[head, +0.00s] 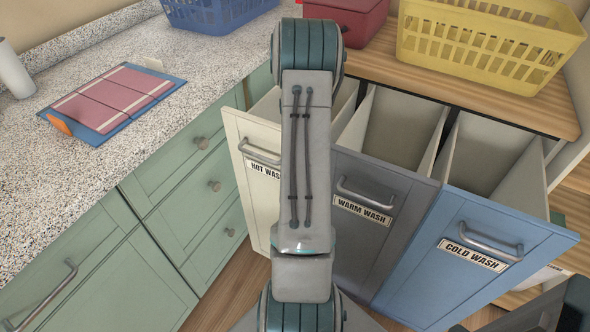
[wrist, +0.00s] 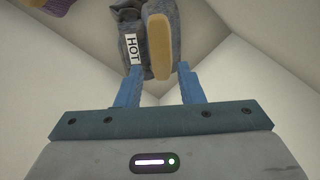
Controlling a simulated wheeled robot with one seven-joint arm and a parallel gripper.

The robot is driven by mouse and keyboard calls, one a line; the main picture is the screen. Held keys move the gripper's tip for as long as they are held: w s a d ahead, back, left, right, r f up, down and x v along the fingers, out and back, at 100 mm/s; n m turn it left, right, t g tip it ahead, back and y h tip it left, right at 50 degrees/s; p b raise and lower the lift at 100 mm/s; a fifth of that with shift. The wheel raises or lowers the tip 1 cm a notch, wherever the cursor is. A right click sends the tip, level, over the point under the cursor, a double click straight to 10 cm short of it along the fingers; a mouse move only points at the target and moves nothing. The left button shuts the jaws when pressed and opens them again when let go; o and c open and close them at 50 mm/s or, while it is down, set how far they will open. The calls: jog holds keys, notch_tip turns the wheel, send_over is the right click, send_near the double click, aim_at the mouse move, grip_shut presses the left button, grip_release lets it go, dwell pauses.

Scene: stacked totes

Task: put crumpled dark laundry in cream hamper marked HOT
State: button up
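The cream hamper (head: 243,155) with the HOT WASH label is pulled out at the left of three bins, partly behind my arm. In the wrist view, the crumpled dark laundry (wrist: 173,28) is grey cloth with a white HOT tag and a tan strip across its front. My gripper (wrist: 160,66) is shown only in the wrist view, its blue fingers apart with the cloth's lower end between the tips. It looks shut on the cloth, though the contact is partly hidden. Cream walls (wrist: 50,70) surround it.
The grey WARM WASH bin (head: 350,240) and blue COLD WASH bin (head: 440,280) stand open at the right. A yellow basket (head: 480,62) and a red box (head: 362,28) sit on the wooden top. Purple cloth (wrist: 50,6) shows at the wrist view's upper left.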

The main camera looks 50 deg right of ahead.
jog(key=shift+r, duration=1.65)
